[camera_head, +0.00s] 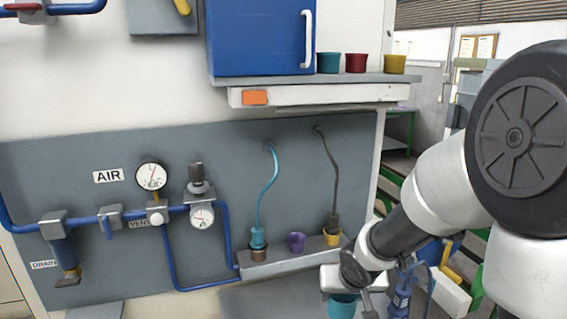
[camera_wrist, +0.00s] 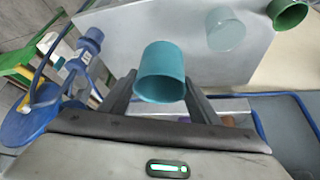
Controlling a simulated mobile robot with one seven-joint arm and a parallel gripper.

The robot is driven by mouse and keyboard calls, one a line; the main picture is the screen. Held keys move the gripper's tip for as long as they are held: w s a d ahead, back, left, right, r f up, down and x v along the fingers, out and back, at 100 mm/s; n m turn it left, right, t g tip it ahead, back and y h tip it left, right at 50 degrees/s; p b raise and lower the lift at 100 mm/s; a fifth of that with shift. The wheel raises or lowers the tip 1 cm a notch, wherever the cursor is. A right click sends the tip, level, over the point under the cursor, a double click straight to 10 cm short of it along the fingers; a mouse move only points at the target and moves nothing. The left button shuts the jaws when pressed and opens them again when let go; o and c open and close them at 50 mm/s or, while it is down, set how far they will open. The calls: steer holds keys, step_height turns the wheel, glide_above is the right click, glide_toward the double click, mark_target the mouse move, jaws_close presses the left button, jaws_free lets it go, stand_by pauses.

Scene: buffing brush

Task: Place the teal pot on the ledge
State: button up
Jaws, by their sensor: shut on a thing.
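My gripper (camera_head: 352,284) is shut on a teal pot (camera_head: 342,305), low in front of the wall panel. In the wrist view the held teal pot (camera_wrist: 162,73) sits between the two fingers. A narrow grey ledge (camera_head: 285,262) runs along the lower panel, beyond and to the left of my gripper. On it stand a brown pot (camera_head: 258,255), a purple pot (camera_head: 297,243) and a yellow pot (camera_head: 333,239). Another teal pot (camera_head: 328,62) stands on the upper shelf (camera_head: 390,78) with a red pot (camera_head: 356,62) and a second yellow pot (camera_head: 395,64).
A blue tool (camera_head: 402,290) is right of my gripper. A pale translucent pot (camera_wrist: 226,30) and a green pot (camera_wrist: 289,14) show in the wrist view. Gauges and blue pipes (camera_head: 165,245) are at the left.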

steer(key=shift+a, duration=0.1)
stand_by(0.3)
steer(key=shift+w+f+b, duration=0.1)
steer(key=shift+f+b, duration=0.1)
steer(key=shift+b, duration=0.1)
steer(key=shift+w+a+f+n+y+b, duration=0.15)
steer(key=shift+w+a+f+n+b, duration=0.4)
steer(key=shift+f+b, duration=1.5)
steer(key=shift+w+a+f+n+y+b, duration=0.15)
steer(key=shift+w+f+b, duration=0.75)
steer(key=shift+f+b, duration=1.1)
steer(key=shift+w+a+f+n+y+b, duration=0.25)
steer(key=shift+w+a+f+b, duration=0.35)
steer(key=shift+f+b, duration=1.4)
steer(key=shift+w+d+f+p, duration=0.1)
steer(key=shift+d+f+p, duration=0.05)
steer(key=shift+f+p, duration=0.4)
steer(key=shift+f, duration=0.15)
steer(key=o, duration=1)
